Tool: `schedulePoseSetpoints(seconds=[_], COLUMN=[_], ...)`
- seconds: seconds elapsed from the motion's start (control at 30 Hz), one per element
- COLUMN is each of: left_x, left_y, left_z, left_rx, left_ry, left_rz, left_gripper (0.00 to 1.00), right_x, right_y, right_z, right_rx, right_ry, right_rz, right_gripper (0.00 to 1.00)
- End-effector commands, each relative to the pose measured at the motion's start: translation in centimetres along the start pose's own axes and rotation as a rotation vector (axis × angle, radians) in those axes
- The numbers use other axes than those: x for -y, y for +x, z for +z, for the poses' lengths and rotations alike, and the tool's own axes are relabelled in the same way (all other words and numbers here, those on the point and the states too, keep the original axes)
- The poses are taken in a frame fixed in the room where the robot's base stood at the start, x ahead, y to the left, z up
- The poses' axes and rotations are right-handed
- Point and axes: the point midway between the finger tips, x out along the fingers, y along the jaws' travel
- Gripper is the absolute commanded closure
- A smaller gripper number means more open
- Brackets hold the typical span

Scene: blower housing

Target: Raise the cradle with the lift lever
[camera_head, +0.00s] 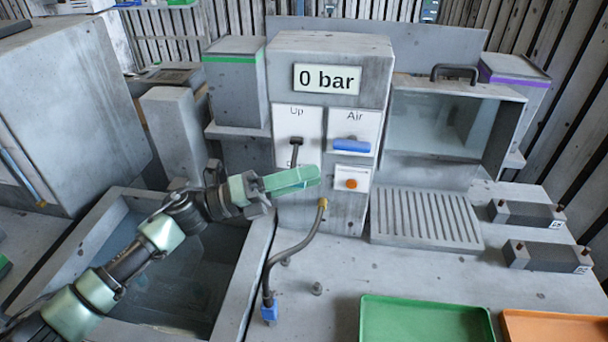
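The lift lever (295,151) is a dark handle on a white plate marked "Up" on the front of the grey control column (330,50). It hangs with its lower end pointing down. My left gripper (316,175) has pale green fingers that lie together and look shut with nothing between them. It is just below the lever, in front of the panel, pointing right. I cannot tell whether it touches the lever's lower end. No cradle can be made out; the water tank (258,275) at lower left is partly hidden by my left arm. My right gripper is not in view.
Right of the lever are a blue "Air" handle (351,146) and an orange button (351,184). The display (327,79) reads 0 bar. A bent hose (293,252) stands below the panel. A green tray (425,322) and orange tray (555,328) lie at front right.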

Motion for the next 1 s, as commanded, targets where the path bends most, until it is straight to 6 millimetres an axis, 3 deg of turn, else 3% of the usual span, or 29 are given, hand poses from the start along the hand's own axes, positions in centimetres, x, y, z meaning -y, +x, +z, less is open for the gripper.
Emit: schedulePoseSetpoints(seconds=[0.07, 0.2, 1.0], left_x=[-0.01, -0.01, -0.03], left_y=[-0.02, -0.03, -0.06], left_z=[0.00, 0.00, 0.01], left_rx=[0.000, 0.000, 0.000], left_ry=[0.000, 0.000, 0.000], left_rz=[0.000, 0.000, 0.001], left_gripper=[0.63, 1.00, 1.00], right_x=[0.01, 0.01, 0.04], right_y=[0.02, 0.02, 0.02], right_z=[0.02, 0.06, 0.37], right_rx=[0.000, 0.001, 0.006], right_ry=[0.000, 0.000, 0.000], right_rz=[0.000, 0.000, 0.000], right_gripper=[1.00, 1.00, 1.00])
